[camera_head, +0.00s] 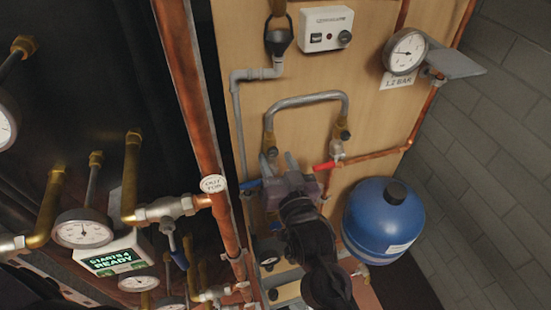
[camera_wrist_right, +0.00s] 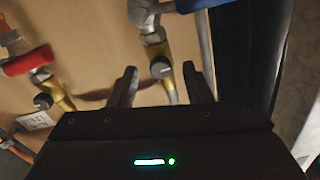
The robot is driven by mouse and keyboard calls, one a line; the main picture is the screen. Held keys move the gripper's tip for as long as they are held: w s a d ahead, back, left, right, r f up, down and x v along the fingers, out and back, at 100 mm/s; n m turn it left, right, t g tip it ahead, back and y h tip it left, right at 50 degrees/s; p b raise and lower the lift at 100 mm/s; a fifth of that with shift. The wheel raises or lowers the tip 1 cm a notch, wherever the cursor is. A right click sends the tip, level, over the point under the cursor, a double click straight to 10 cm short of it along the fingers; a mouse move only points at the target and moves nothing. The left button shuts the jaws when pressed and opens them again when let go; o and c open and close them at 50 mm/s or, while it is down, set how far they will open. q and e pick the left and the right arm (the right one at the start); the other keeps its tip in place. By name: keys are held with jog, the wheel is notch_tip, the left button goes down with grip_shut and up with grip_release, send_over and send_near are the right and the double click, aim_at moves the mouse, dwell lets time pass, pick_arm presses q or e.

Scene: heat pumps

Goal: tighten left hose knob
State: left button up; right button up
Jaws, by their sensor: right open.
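The grey U-shaped hose (camera_head: 305,100) is on the wooden panel. Its left end goes into a brass fitting (camera_head: 268,141) with a small dark left hose knob (camera_head: 271,152). In the right wrist view this knob (camera_wrist_right: 161,69) shows as a black cap on a brass fitting, lying in the gap ahead of my fingers. My right gripper (camera_head: 280,163) is open just below the knob; it also shows in the right wrist view (camera_wrist_right: 160,82) with a finger on each side of the knob. I cannot tell whether they touch it. My left gripper is out of view.
The right hose knob (camera_head: 345,135) is beside a red lever (camera_head: 324,166). A blue tank (camera_head: 383,221) stands at lower right. A pressure gauge (camera_head: 404,51) and control box (camera_head: 326,29) are above. A copper pipe (camera_head: 190,90) runs along the panel's left.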

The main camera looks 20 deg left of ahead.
jog(key=b+v, duration=0.1)
jog(key=v, duration=0.5)
jog(key=shift+s+b, duration=0.15)
jog(key=shift+b, duration=0.2)
jog(key=shift+d, duration=0.2)
